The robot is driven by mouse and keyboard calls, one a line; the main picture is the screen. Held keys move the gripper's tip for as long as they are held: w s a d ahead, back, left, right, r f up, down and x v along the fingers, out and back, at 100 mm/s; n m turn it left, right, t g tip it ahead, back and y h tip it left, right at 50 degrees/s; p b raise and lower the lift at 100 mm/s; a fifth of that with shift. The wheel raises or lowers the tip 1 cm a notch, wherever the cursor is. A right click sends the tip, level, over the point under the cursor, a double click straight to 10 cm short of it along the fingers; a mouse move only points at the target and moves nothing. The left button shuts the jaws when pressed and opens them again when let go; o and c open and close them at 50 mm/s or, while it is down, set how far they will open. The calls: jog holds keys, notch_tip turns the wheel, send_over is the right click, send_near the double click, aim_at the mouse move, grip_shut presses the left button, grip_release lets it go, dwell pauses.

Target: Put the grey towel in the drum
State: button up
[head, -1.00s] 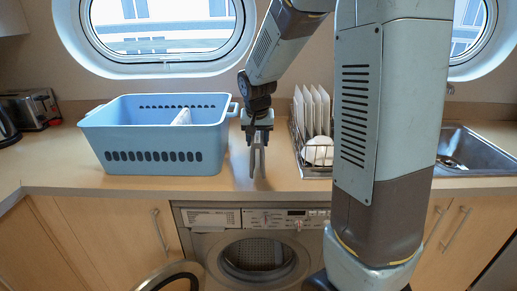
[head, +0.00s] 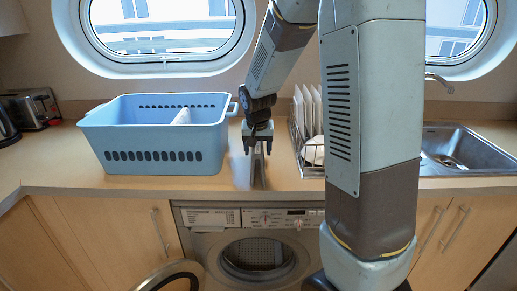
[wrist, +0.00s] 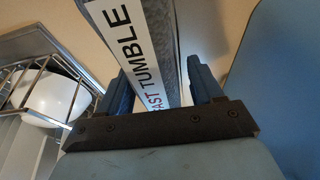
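My gripper (head: 258,148) points down over the counter between the blue basket and the dish rack. In the wrist view its fingers (wrist: 163,90) stand apart on either side of a narrow upright grey thing with a white printed strip (wrist: 140,40), reading "TUMBLE". A gap shows on the left side; contact on the right is unclear. This thing also stands on the counter in the head view (head: 259,174). I cannot make out a grey towel for certain. The drum (head: 256,254) sits in the washing machine below, with the round door (head: 172,276) swung open to the left.
The blue basket (head: 165,143) stands left of my gripper, with a white item (head: 182,117) inside. The dish rack (head: 308,168) with white plates is close on the right. A sink (head: 462,148) lies farther right. The counter's front edge is above the machine.

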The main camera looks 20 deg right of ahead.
jog(key=shift+o, duration=0.3)
jog(key=shift+r, duration=0.1)
jog(key=v, duration=1.2)
jog(key=shift+s+d, duration=0.1)
jog(key=shift+s, duration=0.05)
jog(key=s+r+n+t, duration=0.1)
jog(key=s+r, duration=0.1)
jog(key=s, duration=1)
jog(key=s+d+r+n+t+y, duration=0.1)
jog(key=s+r+n, duration=0.1)
jog(key=s, duration=1)
jog(key=shift+s+r+n, duration=0.3)
jog(key=shift+s+r, duration=0.05)
jog(key=shift+r, duration=0.45)
jog(key=shift+d, duration=0.1)
jog(key=shift+c, duration=0.4)
